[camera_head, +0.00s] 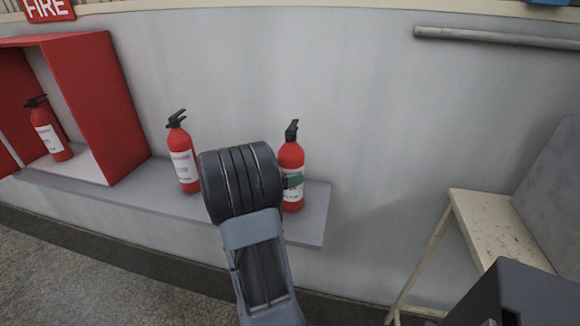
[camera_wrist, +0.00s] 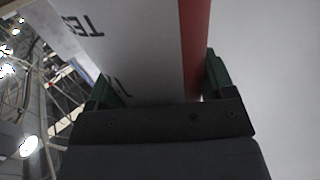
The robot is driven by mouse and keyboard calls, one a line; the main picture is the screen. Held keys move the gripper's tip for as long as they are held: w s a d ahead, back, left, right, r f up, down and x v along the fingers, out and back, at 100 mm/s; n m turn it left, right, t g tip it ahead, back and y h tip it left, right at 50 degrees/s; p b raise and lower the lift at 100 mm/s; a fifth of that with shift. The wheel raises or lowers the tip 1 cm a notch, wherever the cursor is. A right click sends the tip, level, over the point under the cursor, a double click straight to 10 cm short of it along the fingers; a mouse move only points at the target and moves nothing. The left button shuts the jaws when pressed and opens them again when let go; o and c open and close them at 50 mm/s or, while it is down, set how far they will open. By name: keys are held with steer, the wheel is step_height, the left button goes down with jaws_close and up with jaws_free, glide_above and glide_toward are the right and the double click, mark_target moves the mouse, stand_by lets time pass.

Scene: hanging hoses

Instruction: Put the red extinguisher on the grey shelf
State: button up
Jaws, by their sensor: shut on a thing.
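A red extinguisher (camera_head: 291,158) with a black top and white label is upright at the right end of the grey shelf (camera_head: 312,225). My gripper (camera_wrist: 157,76) is shut on it, with its green fingers on either side of the red and white body in the wrist view (camera_wrist: 194,45). In the head view my arm hides most of the gripper, and a green finger shows across the label. The extinguisher's base appears over the shelf top; I cannot tell whether it touches.
A second red extinguisher (camera_head: 182,158) stands on the shelf to the left. A third (camera_head: 49,133) is inside the open red cabinet (camera_head: 92,105). A worn cream stool or table (camera_head: 485,218) stands at right. A grey pipe (camera_head: 495,38) runs along the wall.

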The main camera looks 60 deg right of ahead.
stand_by(0.3)
steer(key=o, duration=1.7)
steer(key=shift+f, duration=0.15)
